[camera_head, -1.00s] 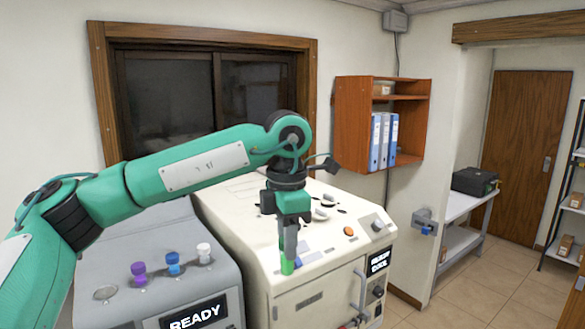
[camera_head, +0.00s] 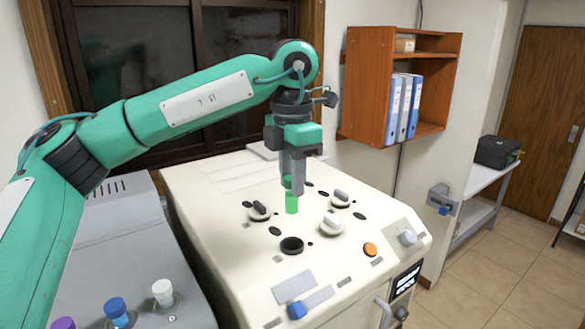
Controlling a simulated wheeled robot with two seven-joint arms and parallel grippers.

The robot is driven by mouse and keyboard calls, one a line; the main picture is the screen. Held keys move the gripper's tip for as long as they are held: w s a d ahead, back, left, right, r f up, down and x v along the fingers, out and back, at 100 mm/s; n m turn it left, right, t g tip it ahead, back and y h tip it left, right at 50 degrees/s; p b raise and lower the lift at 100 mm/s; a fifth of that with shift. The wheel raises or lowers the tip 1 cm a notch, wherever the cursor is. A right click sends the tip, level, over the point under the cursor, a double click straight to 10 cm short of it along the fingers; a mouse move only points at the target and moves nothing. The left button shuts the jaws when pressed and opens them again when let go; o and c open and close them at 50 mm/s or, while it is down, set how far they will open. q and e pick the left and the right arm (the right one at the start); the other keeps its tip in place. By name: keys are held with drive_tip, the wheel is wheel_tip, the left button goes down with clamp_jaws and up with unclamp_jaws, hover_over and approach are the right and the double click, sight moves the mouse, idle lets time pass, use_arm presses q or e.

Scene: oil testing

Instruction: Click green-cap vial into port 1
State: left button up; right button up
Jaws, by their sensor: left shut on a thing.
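My left gripper (camera_head: 292,190) is shut on the green-cap vial (camera_head: 291,203) and points straight down. The vial shows as a green piece below and between the fingers, roughly upright, with the rest hidden by the fingers. It appears over the cream machine (camera_head: 205,200), among the fittings on its top. A dark round open port (camera_head: 291,246) lies in front of and below the vial in the picture, clear of it. Port labels are too small to read, so I cannot tell which is port 1. My right gripper is not in view.
Grey knobs (camera_head: 331,223), an orange button (camera_head: 370,249) and a blue-tipped lever (camera_head: 297,310) stand on the machine top. A grey unit at left holds purple, blue (camera_head: 116,308) and white-capped (camera_head: 162,291) vials. A wooden shelf (camera_head: 365,90) hangs behind to the right.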

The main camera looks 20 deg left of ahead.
sight(292, 209)
use_arm(q)
drive_tip(key=shift+s+d+f+b, duration=0.2)
drive_tip(key=shift+s+f+b, duration=0.25)
drive_tip(key=shift+s+f, duration=0.25)
drive_tip(key=shift+w+a+f+b, duration=0.1)
drive_tip(key=shift+w+f+b, duration=0.15)
drive_tip(key=shift+f, duration=0.25)
drive_tip(key=shift+w+a+f+b, duration=0.1)
drive_tip(key=shift+w+f+b, duration=0.15)
drive_tip(key=shift+f, duration=0.2)
drive_tip(key=shift+f+b, duration=0.35)
drive_tip(key=shift+f, duration=0.35)
drive_tip(key=shift+s+f, duration=0.15)
drive_tip(key=shift+f, duration=0.05)
drive_tip(key=shift+d+f, duration=0.1)
drive_tip(key=shift+f, duration=0.1)
drive_tip(key=shift+f+b, duration=0.2)
drive_tip(key=shift+b, duration=0.25)
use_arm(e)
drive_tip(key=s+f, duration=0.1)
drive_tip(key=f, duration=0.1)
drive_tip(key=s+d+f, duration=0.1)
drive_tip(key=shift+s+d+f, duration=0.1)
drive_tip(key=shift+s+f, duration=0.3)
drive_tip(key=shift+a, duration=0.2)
